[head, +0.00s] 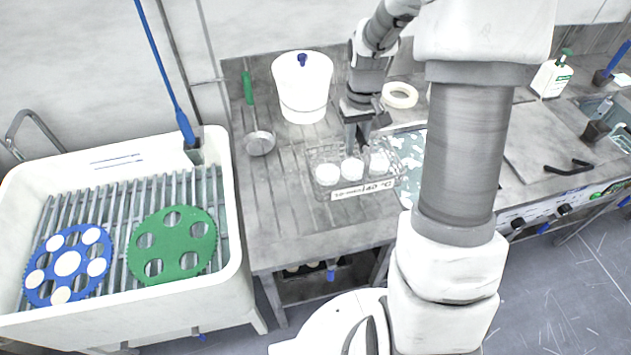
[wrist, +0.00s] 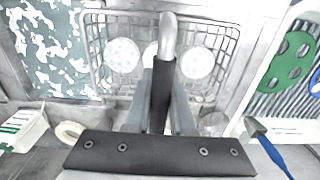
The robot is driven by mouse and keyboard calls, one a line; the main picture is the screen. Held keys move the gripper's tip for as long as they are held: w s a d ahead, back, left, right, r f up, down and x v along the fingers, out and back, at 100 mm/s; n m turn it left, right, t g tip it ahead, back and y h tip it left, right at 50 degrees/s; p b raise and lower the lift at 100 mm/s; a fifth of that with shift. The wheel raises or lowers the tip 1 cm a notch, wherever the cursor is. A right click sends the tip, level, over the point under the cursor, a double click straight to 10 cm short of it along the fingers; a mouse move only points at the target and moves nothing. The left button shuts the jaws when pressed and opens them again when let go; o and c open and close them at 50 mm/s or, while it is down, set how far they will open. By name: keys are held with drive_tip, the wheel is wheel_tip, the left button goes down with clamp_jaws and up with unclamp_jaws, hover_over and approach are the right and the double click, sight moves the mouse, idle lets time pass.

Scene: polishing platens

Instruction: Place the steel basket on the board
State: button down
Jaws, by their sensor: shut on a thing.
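The steel basket (head: 314,158) is a wire basket holding white discs, with a white label reading "40 °C" on its front. It is over the ribbed drainboard left of my arm; I cannot tell whether it touches the surface. My gripper (head: 357,128) is above it, shut on its handle. In the wrist view the basket (wrist: 236,50) lies under my gripper (wrist: 163,88), with the handle (wrist: 168,35) running between the fingers. A speckled teal-and-white board (head: 415,140) is just right of the basket, partly hidden by my arm; it also shows in the wrist view (wrist: 45,55).
A white lidded bucket (head: 303,95), a ladle (head: 259,143) and a white ring (head: 399,95) stand around the basket. A white sink (head: 232,245) with blue (head: 42,275) and green (head: 172,232) perforated discs is at left. A grey slab (head: 535,150) lies farther right.

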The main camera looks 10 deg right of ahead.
sight(319, 174)
drive_tip(key=a+f, duration=0.1)
drive_tip(key=a, duration=0.2)
drive_tip(key=a+f, duration=0.4)
drive_tip(key=a, duration=0.1)
drive_tip(key=shift+a+f+p, duration=0.15)
drive_tip(key=shift+a+p, duration=0.2)
drive_tip(key=shift+p, duration=0.05)
drive_tip(key=shift+f, duration=1.95)
drive_tip(key=shift+f, duration=0.15)
drive_tip(key=c, duration=0.8)
unclamp_jaws()
drive_tip(key=shift+s, duration=0.1)
drive_tip(key=shift+o, duration=0.2)
